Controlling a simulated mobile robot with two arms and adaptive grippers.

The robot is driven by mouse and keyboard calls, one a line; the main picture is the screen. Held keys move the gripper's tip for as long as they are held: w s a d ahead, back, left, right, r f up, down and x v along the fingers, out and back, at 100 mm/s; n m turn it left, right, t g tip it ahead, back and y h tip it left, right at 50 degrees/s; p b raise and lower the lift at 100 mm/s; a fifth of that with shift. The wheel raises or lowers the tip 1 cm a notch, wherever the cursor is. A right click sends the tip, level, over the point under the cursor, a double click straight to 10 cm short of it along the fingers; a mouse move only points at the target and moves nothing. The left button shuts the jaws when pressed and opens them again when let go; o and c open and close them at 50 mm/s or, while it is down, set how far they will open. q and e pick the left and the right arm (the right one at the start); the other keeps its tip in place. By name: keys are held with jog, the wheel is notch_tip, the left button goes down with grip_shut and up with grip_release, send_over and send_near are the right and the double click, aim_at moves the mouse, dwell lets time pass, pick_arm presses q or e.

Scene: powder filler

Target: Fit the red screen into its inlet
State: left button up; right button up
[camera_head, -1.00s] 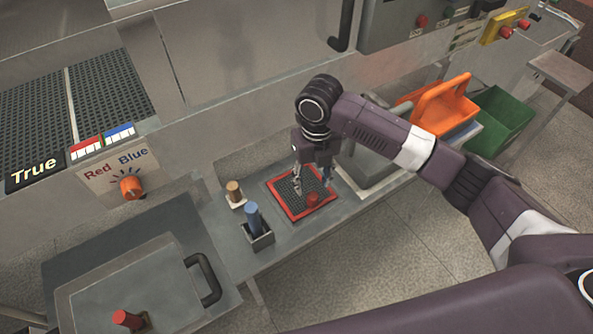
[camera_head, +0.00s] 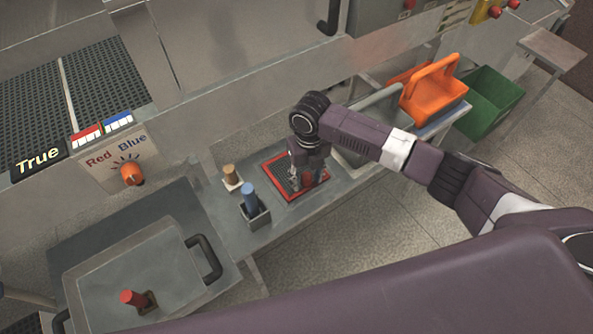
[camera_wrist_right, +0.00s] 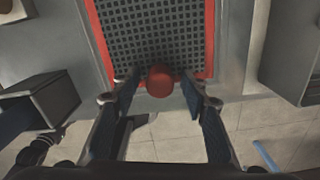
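The red screen, a dark mesh in a red frame (camera_head: 270,180), lies flat on the grey bench. It also shows in the right wrist view (camera_wrist_right: 150,30), with a round red knob (camera_wrist_right: 160,82) at its near edge. My right gripper (camera_head: 308,184) is low over the screen. In the wrist view its two fingers (camera_wrist_right: 163,92) are apart, one on each side of the knob, with gaps between; it looks open and not closed on the knob. I cannot tell which opening is the inlet.
A grey lid with a black handle (camera_head: 205,258) is at lower left. An orange dial (camera_head: 132,173) is on the panel.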

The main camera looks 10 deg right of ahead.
jog(key=c, duration=0.8)
grip_shut()
pick_arm(q)
jog(key=s, duration=0.2)
jog(key=shift+s+a+f, duration=0.1)
jog(key=shift+s, duration=0.2)
jog(key=shift+w, duration=0.1)
pick_arm(e)
jog(key=shift+w, duration=0.1)
